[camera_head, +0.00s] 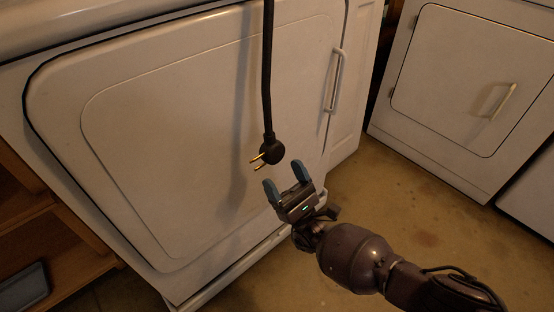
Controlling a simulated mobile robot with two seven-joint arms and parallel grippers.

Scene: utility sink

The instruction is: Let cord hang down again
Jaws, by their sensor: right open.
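A black cord (267,70) hangs down from the top edge of the view in front of a white appliance door. Its round black plug (271,151) is at the lower end, with metal prongs pointing left. My right gripper (285,178) is open, with blue fingertips, just below and slightly right of the plug. It looks empty, and a small gap shows between the fingers and the plug. My left gripper is not in view.
The white appliance (180,140) with a handle (336,80) stands behind the cord. A second white appliance (470,80) is at the upper right. A wooden shelf (60,245) is at the lower left. The brown floor (400,190) between is clear.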

